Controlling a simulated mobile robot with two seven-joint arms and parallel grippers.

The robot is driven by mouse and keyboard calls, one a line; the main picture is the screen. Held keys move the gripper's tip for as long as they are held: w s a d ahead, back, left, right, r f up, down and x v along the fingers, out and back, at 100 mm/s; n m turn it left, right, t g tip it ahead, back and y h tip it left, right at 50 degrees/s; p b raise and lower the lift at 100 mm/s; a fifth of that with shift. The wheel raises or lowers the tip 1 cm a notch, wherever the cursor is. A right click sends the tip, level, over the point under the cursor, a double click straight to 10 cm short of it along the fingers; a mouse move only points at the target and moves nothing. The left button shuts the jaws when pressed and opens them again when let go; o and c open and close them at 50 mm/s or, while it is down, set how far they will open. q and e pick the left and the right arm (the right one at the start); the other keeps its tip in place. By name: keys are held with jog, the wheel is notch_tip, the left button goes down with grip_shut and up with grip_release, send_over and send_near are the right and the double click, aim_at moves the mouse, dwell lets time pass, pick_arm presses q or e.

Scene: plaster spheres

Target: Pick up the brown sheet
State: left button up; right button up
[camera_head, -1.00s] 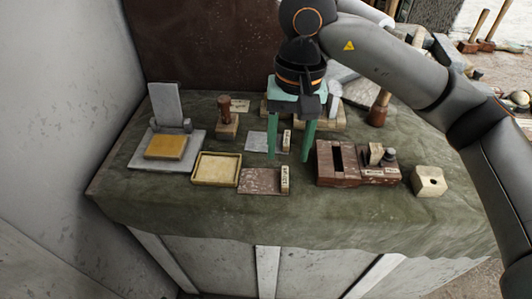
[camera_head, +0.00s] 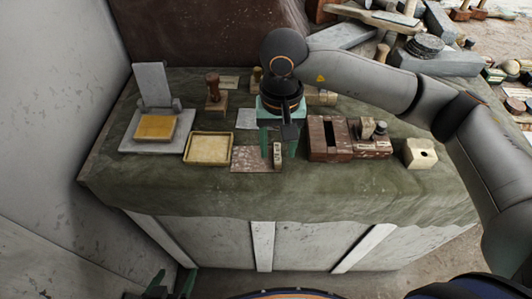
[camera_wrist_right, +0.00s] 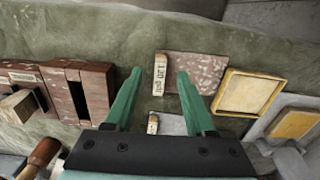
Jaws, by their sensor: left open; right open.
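The brown sheet (camera_head: 250,159) is a flat, mottled red-brown rectangle lying on the green cloth. It also shows in the right wrist view (camera_wrist_right: 200,70). A small pale block (camera_wrist_right: 160,74) with grit lettering stands at one end of it. My right gripper (camera_head: 278,152) is open and empty, pointing down over that end. In the right wrist view its teal fingertips (camera_wrist_right: 159,74) are either side of the lettered block, above it; the exact height is hard to tell. My left gripper (camera_head: 172,281) shows only partly at the bottom edge of the head view, open, in front of the table.
A yellow tray (camera_head: 209,162) lies left of the sheet, and a brown slotted box (camera_head: 330,153) right of it. A grey sheet (camera_head: 246,118) lies behind. A pale holed block (camera_head: 420,154) sits at right. The cloth's front strip (camera_head: 250,192) is clear.

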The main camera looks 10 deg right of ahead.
notch_tip(320, 180, down, 2)
jog(key=shift+f, duration=0.1)
grip_shut()
dwell(0.5)
